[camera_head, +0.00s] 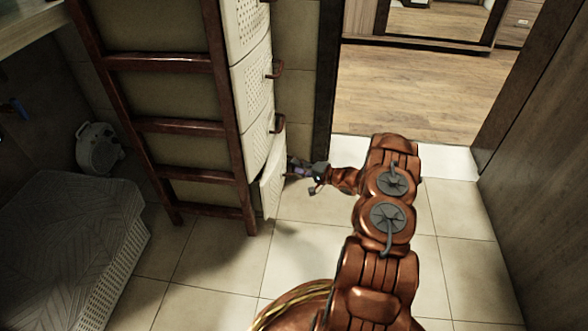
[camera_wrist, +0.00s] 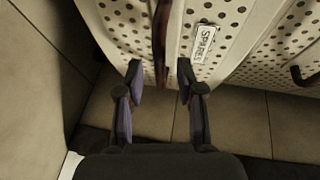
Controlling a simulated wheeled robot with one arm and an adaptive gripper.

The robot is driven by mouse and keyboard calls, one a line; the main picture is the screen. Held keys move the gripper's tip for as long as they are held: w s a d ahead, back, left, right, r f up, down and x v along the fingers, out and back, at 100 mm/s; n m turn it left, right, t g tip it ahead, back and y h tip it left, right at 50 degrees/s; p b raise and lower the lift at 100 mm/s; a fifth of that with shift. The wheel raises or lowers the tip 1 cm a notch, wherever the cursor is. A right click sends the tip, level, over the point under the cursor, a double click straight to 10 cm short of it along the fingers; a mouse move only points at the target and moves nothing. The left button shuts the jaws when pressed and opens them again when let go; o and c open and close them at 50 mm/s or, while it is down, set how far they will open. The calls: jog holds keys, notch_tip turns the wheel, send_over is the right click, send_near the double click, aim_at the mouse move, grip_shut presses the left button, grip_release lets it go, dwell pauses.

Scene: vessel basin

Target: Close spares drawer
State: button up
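The spares drawer is the lowest white perforated drawer (camera_head: 272,181) of the brown-framed unit in the head view. Its front stands out from the drawers above, so it is partly open. In the wrist view its front (camera_wrist: 120,25) fills the top and carries a label (camera_wrist: 204,43) reading "Spares". Its brown bar handle (camera_wrist: 160,45) points down between my fingertips. My gripper (camera_wrist: 160,78) is open, with one finger on each side of the handle and visible gaps. In the head view my gripper (camera_head: 305,174) is just right of the drawer front; the handle is hard to make out there.
The upper drawers (camera_head: 252,80) look shut, and brown handles stick out from them. Clear tiled floor (camera_head: 310,245) lies in front of the unit. A doorway (camera_head: 430,90) opens behind my arm. A white perforated box (camera_head: 130,245) and a small pale appliance (camera_head: 99,148) are at left.

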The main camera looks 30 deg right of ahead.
jog(key=shift+x, duration=1.05)
grip_shut()
